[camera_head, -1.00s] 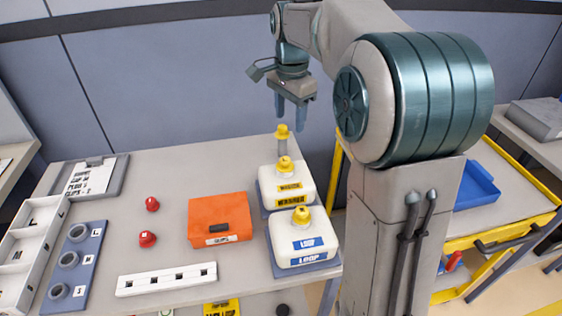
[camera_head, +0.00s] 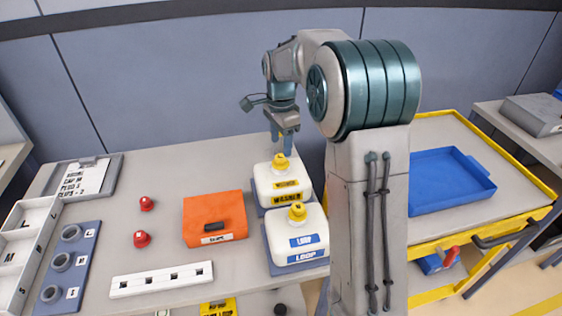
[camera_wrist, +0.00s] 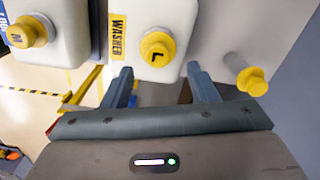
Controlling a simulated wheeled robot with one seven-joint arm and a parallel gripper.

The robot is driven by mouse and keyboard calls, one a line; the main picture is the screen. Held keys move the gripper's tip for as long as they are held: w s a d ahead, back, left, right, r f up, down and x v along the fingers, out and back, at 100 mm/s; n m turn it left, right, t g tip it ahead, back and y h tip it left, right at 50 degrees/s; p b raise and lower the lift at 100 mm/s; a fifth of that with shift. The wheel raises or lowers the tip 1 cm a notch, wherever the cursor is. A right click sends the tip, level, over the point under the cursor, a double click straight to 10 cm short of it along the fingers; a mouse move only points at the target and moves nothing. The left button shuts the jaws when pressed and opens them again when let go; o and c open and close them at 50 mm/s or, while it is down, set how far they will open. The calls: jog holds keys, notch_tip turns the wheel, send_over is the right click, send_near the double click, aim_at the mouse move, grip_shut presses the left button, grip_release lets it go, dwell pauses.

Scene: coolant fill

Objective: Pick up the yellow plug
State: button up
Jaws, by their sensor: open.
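A yellow plug-like piece (camera_wrist: 252,82) with a pale stem shows at the right of the wrist view, outside my right finger. In the head view it is hidden behind my gripper. My gripper (camera_head: 282,145) points down, open and empty, at the back of the white washer tank (camera_head: 263,185). In the wrist view the fingertips (camera_wrist: 158,70) frame the washer tank's yellow cap marked L (camera_wrist: 158,47), which lies beyond them. The loop tank (camera_head: 280,238) carries another yellow cap, marked M (camera_wrist: 28,32).
Two red pieces (camera_head: 147,204) and an orange case (camera_head: 200,225) stand left of the tanks. A white slotted rack (camera_head: 135,284) lies in front. A blue tray (camera_head: 425,202) sits on the yellow-edged cart at right. A blue-grey wall stands behind the table.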

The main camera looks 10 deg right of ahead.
aim_at(280, 157)
notch_tip(280, 157, down, 4)
jog(key=shift+s+a+f+p, duration=0.1)
jog(key=shift+s+f+p, duration=0.05)
jog(key=shift+f+p, duration=0.15)
jog(key=shift+c, duration=0.3)
jog(key=shift+r, duration=0.1)
jog(key=c, duration=1)
jog(key=shift+c, duration=0.2)
jog(key=shift+r, duration=0.1)
notch_tip(280, 157, up, 4)
jog(key=shift+r+b, duration=0.1)
jog(key=shift+b, duration=0.35)
jog(key=s+d+r+b, duration=0.1)
jog(key=s+d+r, duration=0.5)
jog(key=s+d, duration=0.2)
jog(key=shift+d+r+b, duration=0.2)
jog(key=shift+r+b, duration=0.1)
jog(key=shift+s, duration=0.1)
